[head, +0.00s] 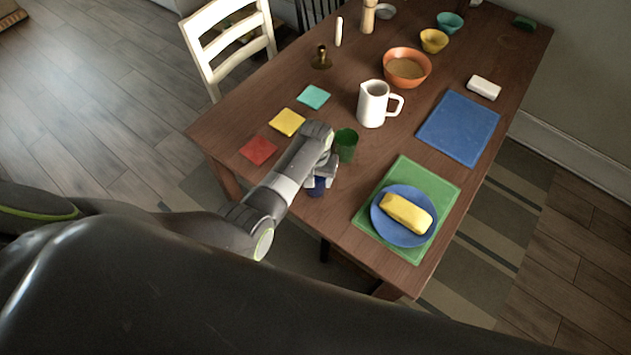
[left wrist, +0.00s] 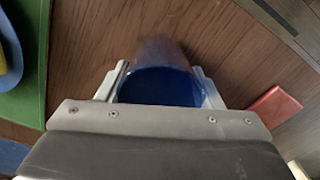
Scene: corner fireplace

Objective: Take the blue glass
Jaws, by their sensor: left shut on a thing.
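The blue glass (left wrist: 160,88) is between the two fingers of my left gripper (left wrist: 163,92) in the left wrist view, with its open rim toward the camera. My left gripper is shut on it. In the head view the blue glass (head: 318,188) shows only in part under my left gripper (head: 321,180), near the front edge of the table. The wrist hides the rest. I cannot tell whether its base touches the table. My right gripper is in neither view.
A green glass (head: 346,144) stands just behind my left gripper. A green mat (head: 443,178) with a blue plate (head: 391,233) and a yellow block (head: 407,213) lies to the right. A white pitcher (head: 372,105) stands farther back. Red (head: 259,150) and yellow (head: 287,122) squares lie left.

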